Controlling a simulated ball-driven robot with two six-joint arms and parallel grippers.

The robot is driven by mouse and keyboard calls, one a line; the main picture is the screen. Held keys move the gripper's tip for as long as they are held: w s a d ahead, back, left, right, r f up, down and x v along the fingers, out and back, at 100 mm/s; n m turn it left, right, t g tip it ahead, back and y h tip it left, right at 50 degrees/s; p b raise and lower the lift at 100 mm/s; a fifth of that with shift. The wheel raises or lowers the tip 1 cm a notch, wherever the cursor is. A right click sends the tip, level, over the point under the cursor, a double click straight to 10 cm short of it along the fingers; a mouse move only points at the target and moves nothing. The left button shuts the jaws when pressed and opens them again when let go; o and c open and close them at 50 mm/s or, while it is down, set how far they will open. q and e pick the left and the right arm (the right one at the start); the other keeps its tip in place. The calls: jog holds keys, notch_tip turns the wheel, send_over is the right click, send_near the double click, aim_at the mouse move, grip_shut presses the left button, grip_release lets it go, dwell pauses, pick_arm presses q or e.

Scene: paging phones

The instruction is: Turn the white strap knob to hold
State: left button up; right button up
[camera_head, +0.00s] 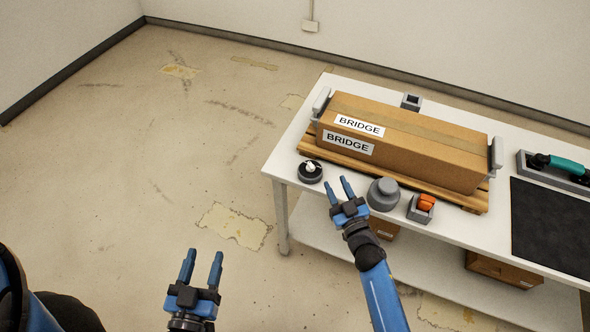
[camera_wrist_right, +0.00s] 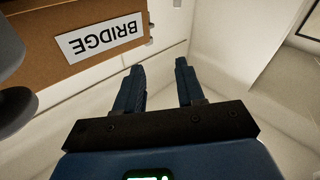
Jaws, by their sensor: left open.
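The white strap knob (camera_head: 310,167) sits on a round black base near the left front corner of the white table. My right gripper (camera_head: 340,186) is open and empty at the table's front edge, just right of the knob and apart from it. In the right wrist view its two fingers (camera_wrist_right: 158,85) stand apart with nothing between them, and the knob is not seen there. My left gripper (camera_head: 203,263) is open and empty over the floor, left of the table and well away from the knob. The knob's pointer and any markings are too small to read.
A long cardboard box (camera_head: 420,140) labelled BRIDGE lies on a wooden pallet (camera_head: 465,201) behind the knob. A grey round part (camera_head: 383,195) and an orange item (camera_head: 427,202) in a grey holder stand right of my right gripper. A dark mat (camera_head: 550,225) lies further right.

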jog(key=g, duration=0.1)
send_near(313, 169)
jog(key=shift+m, duration=0.7)
jog(key=b+x, duration=0.2)
jog(key=x, duration=0.7)
jog(key=shift+w, duration=0.1)
jog(key=shift+w+a+r, duration=0.1)
jog(key=shift+w+a, duration=0.2)
pick_arm(q)
jog(key=shift+a+f, duration=0.4)
jog(key=shift+f, duration=0.25)
jog(key=shift+a+f, duration=0.4)
jog(key=shift+f, duration=0.2)
pick_arm(e)
jog(key=shift+d, duration=0.1)
grip_shut()
pick_arm(q)
jog(key=shift+b, duration=0.3)
jog(key=shift+f, duration=0.2)
